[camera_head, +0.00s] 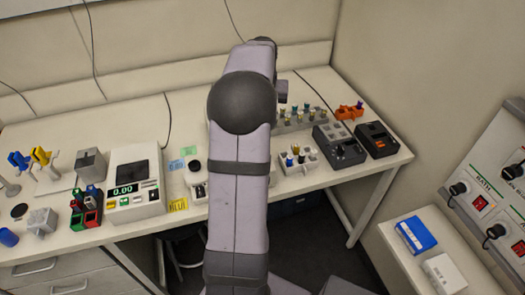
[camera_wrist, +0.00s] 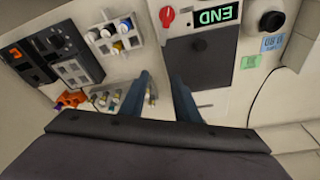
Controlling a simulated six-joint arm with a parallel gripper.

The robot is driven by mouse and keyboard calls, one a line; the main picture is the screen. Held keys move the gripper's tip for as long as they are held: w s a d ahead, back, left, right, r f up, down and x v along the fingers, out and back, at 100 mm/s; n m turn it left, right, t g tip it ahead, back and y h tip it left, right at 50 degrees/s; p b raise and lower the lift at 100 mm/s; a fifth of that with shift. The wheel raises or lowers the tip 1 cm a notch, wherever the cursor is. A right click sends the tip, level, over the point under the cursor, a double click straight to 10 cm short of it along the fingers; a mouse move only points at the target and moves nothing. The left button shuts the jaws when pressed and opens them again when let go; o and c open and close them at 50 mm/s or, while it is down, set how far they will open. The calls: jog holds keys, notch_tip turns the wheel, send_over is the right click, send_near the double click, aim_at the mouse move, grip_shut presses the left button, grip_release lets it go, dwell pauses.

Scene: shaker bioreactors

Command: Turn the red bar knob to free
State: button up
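The red bar knob (camera_wrist: 167,16) shows in the wrist view at the top, left of a lit display (camera_wrist: 215,15) reading END. Its white pointer line stands close to upright in that picture. The knob sits on a pale device with a dark grey panel (camera_wrist: 205,62). My gripper (camera_wrist: 161,80) is open, with two blue-grey fingers apart and nothing between them. The knob is beyond the fingertips and not touched. In the head view my arm hides the knob and the gripper's fingers.
A vial rack (camera_wrist: 115,36) and dark devices (camera_wrist: 35,52) lie left in the wrist view. A black round knob (camera_wrist: 272,20) and a blue label (camera_wrist: 272,43) are right. In the head view, a balance (camera_head: 135,185) stands left of my arm; a control panel (camera_head: 495,170) is far right.

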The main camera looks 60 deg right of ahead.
jog(key=s+a+y, duration=0.1)
jog(key=a, duration=0.1)
jog(key=a+y, duration=0.1)
jog(key=a, duration=0.1)
jog(key=s+a+f+g, duration=0.1)
jog(key=a, duration=0.1)
jog(key=shift+s+a+y, duration=0.1)
jog(key=shift+s+y, duration=0.2)
jog(key=shift+y, duration=0.1)
jog(key=shift+f+p, duration=1.2)
jog(key=shift+f, duration=2.45)
grip_shut()
